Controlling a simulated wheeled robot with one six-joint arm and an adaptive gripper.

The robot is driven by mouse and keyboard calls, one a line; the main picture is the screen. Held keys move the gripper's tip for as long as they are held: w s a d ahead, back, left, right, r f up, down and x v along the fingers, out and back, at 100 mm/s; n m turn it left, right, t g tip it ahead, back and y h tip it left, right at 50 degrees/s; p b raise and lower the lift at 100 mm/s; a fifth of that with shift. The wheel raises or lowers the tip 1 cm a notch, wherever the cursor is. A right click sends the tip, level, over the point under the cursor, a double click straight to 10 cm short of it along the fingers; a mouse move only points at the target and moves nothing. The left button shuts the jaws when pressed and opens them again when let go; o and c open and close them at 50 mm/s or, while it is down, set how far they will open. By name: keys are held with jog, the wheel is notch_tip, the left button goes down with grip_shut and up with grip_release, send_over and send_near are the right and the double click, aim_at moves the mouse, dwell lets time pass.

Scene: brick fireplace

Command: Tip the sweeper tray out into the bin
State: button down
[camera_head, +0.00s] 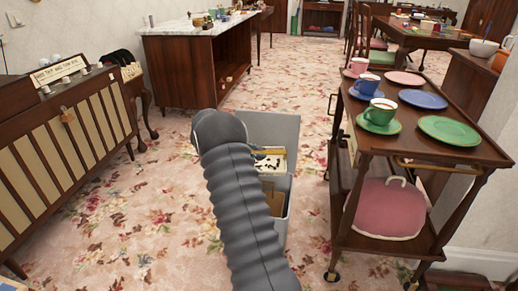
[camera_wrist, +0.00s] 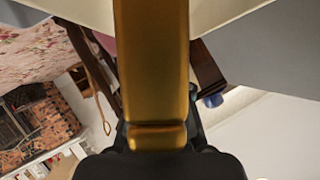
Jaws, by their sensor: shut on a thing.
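The sweeper tray (camera_head: 270,161) is cream with dark specks on it and shows just right of my arm in the head view, over or inside the grey bin (camera_head: 284,124). I cannot tell whether it touches the bin. In the wrist view, my gripper (camera_wrist: 157,140) is shut on a brass-coloured bar of the tray (camera_wrist: 152,70), which runs up the picture. The pale body of the tray crosses the top of that view. The wrist view is strongly tilted. In the head view my arm hides the gripper and the bin's left side.
A wooden trolley (camera_head: 422,151) with cups, plates and a pink cushion (camera_head: 386,208) stands close to the right of the bin. A slatted wooden cabinet (camera_head: 68,143) is at left. A marble-topped counter (camera_head: 190,27) is behind. Flowered carpet (camera_head: 150,215) is clear at left.

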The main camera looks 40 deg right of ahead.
jog(key=shift+s+a+f, duration=0.2)
jog(key=shift+f+m+b, duration=0.25)
jog(key=shift+m+b, duration=0.05)
jog(key=shift+b, duration=0.5)
jog(key=m+t+h+b, duration=0.1)
jog(key=b, duration=0.4)
jog(key=shift+s+a+f, duration=0.3)
jog(key=shift+s+f, duration=0.05)
jog(key=shift+s+b, duration=0.1)
jog(key=shift+b, duration=0.45)
jog(key=shift+a+f+b, duration=0.1)
jog(key=shift+b, duration=0.3)
jog(key=shift+s+a+r+m+t+h+b, duration=0.15)
jog(key=shift+s+a+m+h+b, duration=0.4)
jog(key=shift+b, duration=1.05)
jog(key=shift+s+a+r+m+t+h+b, duration=0.1)
jog(key=shift+s+a+m+t+h+b, duration=0.3)
jog(key=shift+m+b, duration=0.85)
jog(key=shift+s+d+n, duration=0.1)
jog(key=shift+d+n, duration=0.1)
jog(key=shift+n, duration=0.1)
